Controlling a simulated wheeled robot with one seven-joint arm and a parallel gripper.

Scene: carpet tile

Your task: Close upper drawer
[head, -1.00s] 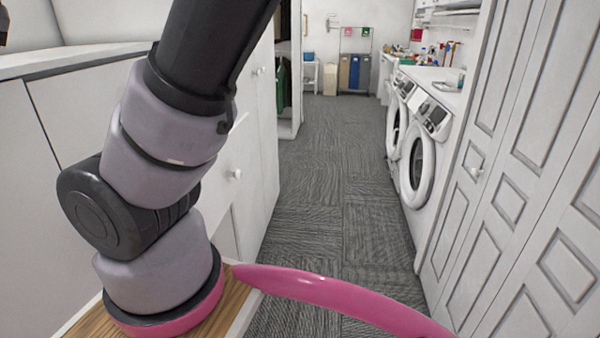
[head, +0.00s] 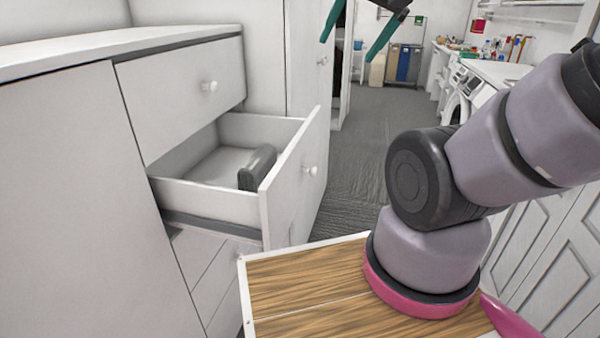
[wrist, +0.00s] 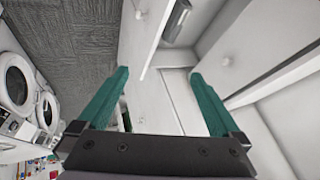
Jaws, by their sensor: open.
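A white cabinet has an open drawer (head: 210,205), pulled well out, with a dark grey box-like object (head: 258,168) inside. Its front panel (head: 292,185) carries a round knob (head: 311,170). The drawer front above it (head: 180,90) is shut and has its own knob (head: 210,86). My gripper (head: 347,50) shows at the top of the head view, its teal fingers apart and empty, above and beyond the open drawer. In the wrist view my gripper (wrist: 158,73) is open over the drawer area; the open drawer's front edge (wrist: 155,42) and the dark object (wrist: 178,20) show past the fingers.
A wood-topped surface (head: 310,280) lies under my arm's base, close to the open drawer. Grey carpet (head: 375,130) runs down the aisle. Washing machines (head: 470,90) and white panelled doors (head: 555,240) line the right side. Coloured bins (head: 402,62) stand at the far end.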

